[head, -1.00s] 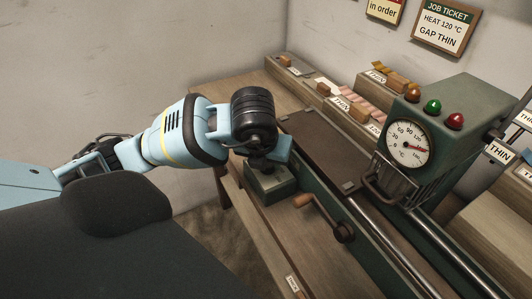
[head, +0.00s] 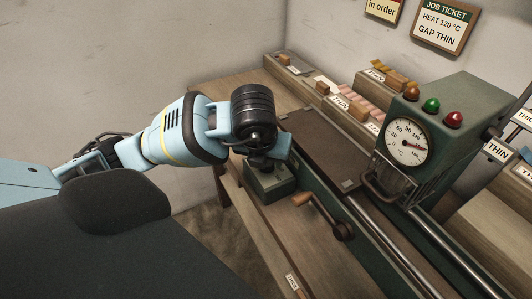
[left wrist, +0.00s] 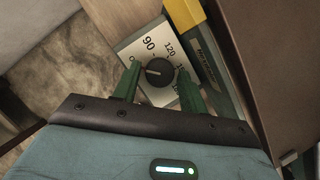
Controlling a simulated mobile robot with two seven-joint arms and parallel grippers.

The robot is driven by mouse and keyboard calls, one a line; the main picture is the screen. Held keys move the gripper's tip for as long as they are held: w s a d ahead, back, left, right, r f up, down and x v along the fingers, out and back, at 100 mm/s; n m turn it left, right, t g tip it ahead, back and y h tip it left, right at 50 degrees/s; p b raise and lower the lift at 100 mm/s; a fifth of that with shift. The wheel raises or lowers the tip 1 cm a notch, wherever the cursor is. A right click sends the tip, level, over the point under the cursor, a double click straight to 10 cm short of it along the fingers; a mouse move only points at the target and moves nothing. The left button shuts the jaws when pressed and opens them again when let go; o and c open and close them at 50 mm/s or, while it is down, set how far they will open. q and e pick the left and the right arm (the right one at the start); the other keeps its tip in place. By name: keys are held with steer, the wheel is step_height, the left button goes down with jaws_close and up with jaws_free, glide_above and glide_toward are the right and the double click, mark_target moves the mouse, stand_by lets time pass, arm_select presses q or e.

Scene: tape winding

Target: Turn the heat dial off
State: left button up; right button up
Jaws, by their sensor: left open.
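The heat dial (left wrist: 157,73) is a round black knob with a pale mark, on a light scale plate (left wrist: 149,45). I read 90 and 120 on the plate; other labels are partly covered by my fingers. The mark points left, toward a partly covered label beside one finger. My left gripper (left wrist: 158,88) is open, with one green finger on each side of the knob; I cannot tell if they touch it. In the head view the left gripper (head: 268,160) is over the green control box (head: 273,184) and hides the dial. My right gripper is out of view.
A round temperature gauge (head: 404,142) on the green machine housing has its needle pointing right. A crank with a wooden handle (head: 303,199) stands close to the control box.

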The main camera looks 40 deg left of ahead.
arm_select(q)
steer(key=p+v, duration=0.1)
steer(key=v, duration=0.6)
steer(key=shift+p, duration=0.3)
steer(key=shift+s+r, duration=0.1)
